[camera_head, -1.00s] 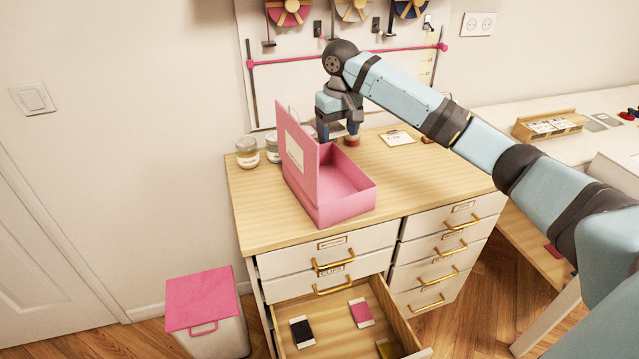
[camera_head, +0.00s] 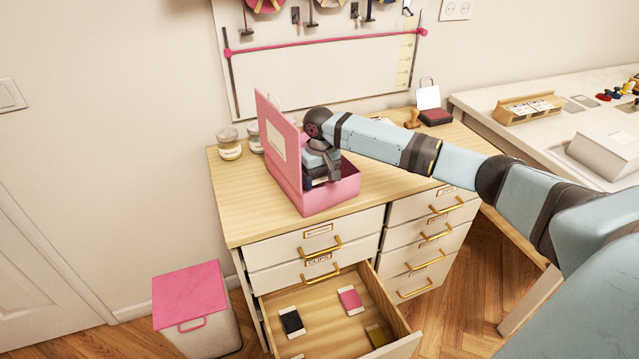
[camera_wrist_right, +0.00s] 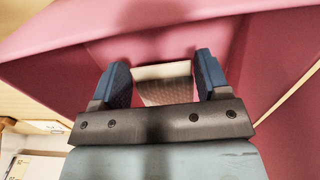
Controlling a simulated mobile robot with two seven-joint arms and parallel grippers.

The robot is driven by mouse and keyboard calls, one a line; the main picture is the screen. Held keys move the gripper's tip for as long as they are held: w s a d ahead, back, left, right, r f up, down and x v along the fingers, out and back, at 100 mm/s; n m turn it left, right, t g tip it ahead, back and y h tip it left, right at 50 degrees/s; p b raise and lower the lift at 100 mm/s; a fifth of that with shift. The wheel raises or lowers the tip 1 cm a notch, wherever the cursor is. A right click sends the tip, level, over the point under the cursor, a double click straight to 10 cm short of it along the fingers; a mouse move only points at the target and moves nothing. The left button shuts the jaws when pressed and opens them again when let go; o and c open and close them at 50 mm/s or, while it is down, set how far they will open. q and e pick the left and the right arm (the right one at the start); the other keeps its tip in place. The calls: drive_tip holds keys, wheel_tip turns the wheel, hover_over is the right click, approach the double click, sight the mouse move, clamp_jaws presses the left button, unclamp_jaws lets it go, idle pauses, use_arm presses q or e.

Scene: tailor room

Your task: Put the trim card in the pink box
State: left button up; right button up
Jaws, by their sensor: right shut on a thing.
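The pink box (camera_head: 335,198) stands on the wooden dresser top with its lid (camera_head: 270,125) upright on the left side. My right gripper (camera_head: 320,183) is lowered inside the box. In the right wrist view my right gripper (camera_wrist_right: 163,82) is shut on a small card with a cream end and a brownish textured band, which looks like the trim card (camera_wrist_right: 165,88). Pink box walls surround it there. In the head view the card is hidden by the gripper and box. I cannot tell whether it touches the box floor. My left gripper is not in view.
An open drawer (camera_head: 403,346) below holds other cards, including black (camera_head: 292,321), pink (camera_head: 351,300) and olive (camera_head: 379,335) ones. Glass jars (camera_head: 229,143) stand left of the box. A stamp (camera_head: 412,118) and a dark red pad (camera_head: 435,116) lie at the right rear.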

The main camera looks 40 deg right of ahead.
drive_tip(key=shift+f, duration=0.9)
drive_tip(key=o, duration=0.9)
drive_tip(key=shift+f, duration=0.1)
